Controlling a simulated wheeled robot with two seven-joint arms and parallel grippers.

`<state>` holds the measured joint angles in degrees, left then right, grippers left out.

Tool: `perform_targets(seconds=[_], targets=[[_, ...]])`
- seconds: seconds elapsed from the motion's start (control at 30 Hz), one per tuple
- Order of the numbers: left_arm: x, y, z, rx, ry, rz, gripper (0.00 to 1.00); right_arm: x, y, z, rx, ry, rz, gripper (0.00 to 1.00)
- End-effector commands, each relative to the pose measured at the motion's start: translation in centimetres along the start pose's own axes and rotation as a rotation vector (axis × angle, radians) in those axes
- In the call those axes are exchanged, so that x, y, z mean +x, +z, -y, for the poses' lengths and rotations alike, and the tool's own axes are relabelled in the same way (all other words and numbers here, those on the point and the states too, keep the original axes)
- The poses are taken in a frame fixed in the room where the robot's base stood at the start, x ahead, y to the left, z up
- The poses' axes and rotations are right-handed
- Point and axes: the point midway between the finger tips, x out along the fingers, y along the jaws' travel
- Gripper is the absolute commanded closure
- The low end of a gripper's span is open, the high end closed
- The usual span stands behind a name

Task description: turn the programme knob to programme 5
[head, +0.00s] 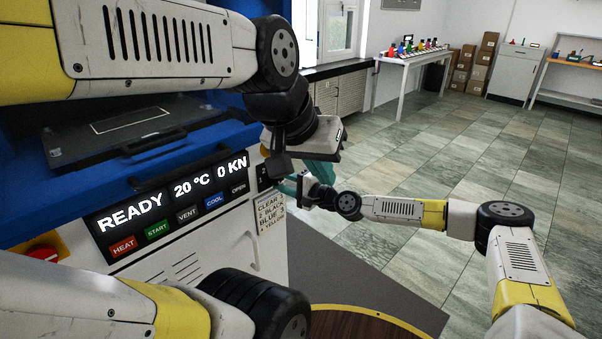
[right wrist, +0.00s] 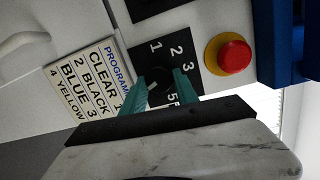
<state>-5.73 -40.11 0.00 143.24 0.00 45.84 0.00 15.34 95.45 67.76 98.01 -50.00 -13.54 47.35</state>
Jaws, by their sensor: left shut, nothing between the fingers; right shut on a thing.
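The programme knob (right wrist: 157,79) is dark and sits on a black dial plate in the right wrist view. The digits 1, 2, 3 and 5 show around it; the 4 is hidden. A short pale mark shows on the knob, but I cannot tell which number it indicates. My right gripper (right wrist: 160,88) is shut on the knob with its teal fingers on either side. In the head view my right gripper (head: 291,187) is at the press's right front corner, and the knob is hidden there. My left gripper (head: 318,148) is shut and empty, just above the right one.
A programme label (right wrist: 86,80) is beside the dial. A red button (right wrist: 229,55) is on the dial's other side. The press's display (head: 168,202) reads READY, 20 °C, 0 KN. A far table (head: 410,58) holds several coloured items. The tiled floor to the right is clear.

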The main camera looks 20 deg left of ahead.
Motion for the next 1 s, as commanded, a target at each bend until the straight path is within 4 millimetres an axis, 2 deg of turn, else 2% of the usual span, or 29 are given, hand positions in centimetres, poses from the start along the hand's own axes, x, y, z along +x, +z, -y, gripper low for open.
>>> perform_targets(seconds=[0.6,0.63,0.73,1.0], targets=[[0.0,0.0,0.0,0.0,0.0,0.0,1.0,-0.01,0.08,-0.25,0.047,-0.002,0.005,1.0],[0.0,0.0,0.0,0.0,0.0,0.0,1.0,-0.01,0.08,-0.25,0.047,-0.002,0.005,0.62],[0.0,0.0,0.0,0.0,0.0,0.0,1.0,0.0,0.08,-0.21,0.046,-0.002,0.005,0.43],[0.0,0.0,0.0,0.0,0.0,0.0,1.0,0.0,0.03,-0.1,0.044,-0.004,0.004,0.43]])
